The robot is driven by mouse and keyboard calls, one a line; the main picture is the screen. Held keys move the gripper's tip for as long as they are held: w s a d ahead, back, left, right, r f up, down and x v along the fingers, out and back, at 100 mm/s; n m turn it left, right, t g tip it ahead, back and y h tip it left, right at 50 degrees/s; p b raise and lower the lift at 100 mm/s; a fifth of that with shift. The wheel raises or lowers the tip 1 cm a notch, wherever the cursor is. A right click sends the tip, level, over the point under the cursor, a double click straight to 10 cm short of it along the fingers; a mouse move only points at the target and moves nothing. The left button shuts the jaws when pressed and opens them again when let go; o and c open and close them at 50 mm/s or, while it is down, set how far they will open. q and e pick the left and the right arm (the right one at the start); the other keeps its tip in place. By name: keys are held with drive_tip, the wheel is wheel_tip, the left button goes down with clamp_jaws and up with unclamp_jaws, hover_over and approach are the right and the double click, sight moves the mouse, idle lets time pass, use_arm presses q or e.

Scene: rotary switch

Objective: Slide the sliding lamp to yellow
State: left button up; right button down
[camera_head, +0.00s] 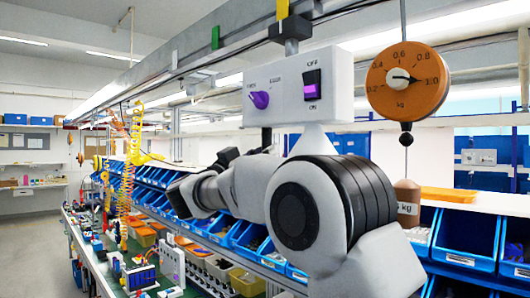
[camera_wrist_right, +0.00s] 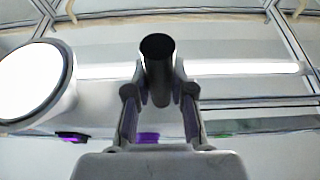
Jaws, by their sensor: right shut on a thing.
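A yellow marker (camera_head: 282,8) sits on the rail just above the mount; a green marker (camera_head: 215,37) is farther left. A dark handle (camera_head: 266,137) points down below the box. My right gripper (camera_head: 256,152) is at the handle, partly hidden by my wrist. In the wrist view, its fingers are shut on the dark cylindrical handle (camera_wrist_right: 158,50).
A round orange dial scale (camera_head: 405,85) hangs right of the box, with a brown weight (camera_head: 407,195) below it. Blue bins (camera_head: 465,235) line the bench behind my arm. Coiled orange hoses (camera_head: 125,180) hang at the left.

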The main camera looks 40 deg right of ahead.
drive_tip(key=c, duration=1.1)
unclamp_jaws()
drive_tip(key=shift+s+d, duration=0.1)
drive_tip(key=shift+o, duration=0.6)
drive_tip(key=shift+s+d, duration=0.25)
drive_tip(key=shift+d, duration=0.05)
drive_tip(key=v, duration=1.2)
